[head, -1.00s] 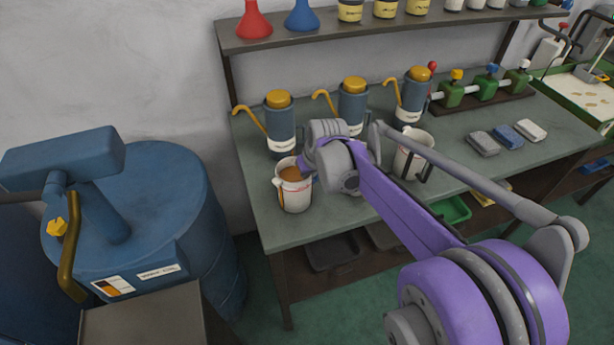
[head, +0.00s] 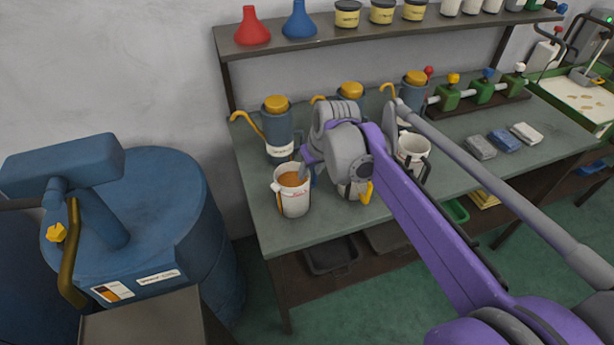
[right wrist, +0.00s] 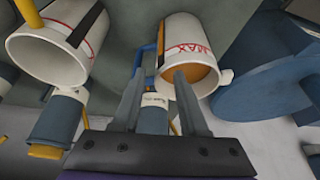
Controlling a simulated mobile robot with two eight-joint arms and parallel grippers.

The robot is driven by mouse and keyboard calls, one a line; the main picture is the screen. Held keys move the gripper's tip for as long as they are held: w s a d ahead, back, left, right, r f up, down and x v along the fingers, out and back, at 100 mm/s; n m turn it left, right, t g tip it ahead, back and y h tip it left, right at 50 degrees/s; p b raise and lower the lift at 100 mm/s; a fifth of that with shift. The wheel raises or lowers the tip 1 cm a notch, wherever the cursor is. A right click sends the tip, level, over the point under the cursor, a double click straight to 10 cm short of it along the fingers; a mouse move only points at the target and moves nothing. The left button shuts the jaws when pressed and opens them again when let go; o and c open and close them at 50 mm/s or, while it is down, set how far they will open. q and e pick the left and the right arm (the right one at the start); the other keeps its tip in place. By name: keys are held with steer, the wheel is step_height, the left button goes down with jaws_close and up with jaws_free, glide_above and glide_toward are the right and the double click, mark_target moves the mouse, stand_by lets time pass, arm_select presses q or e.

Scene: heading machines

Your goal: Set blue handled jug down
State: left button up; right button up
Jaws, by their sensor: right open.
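The blue handled jug (head: 293,201) is white with red marks and holds orange-brown liquid. It stands upright on the grey-green bench top (head: 265,231), near its left end. My right gripper (head: 311,167) is at the jug's right side and hides its handle in the head view. In the right wrist view the jug (right wrist: 197,35) lies ahead, with its blue handle (right wrist: 147,62) between the lines of my open fingers (right wrist: 158,75). One fingertip overlaps the jug's mouth in the picture; I cannot tell whether it touches. My left gripper is out of view.
A black-handled jug (head: 413,147) stands to the right; a yellow-handled jug (head: 366,191) is mostly hidden behind my gripper. Bottles with hooked orange spouts (head: 279,139) line the back. A blue drum (head: 176,205) stands left of the bench.

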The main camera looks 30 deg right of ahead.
steer(key=s+a+f, duration=0.5)
steer(key=s+a, duration=0.2)
steer(key=s, duration=0.2)
steer(key=s+a+f+n+t, duration=0.1)
steer(key=s+a+f, duration=0.4)
steer(key=s+a, duration=0.2)
steer(key=shift+s, duration=1.1)
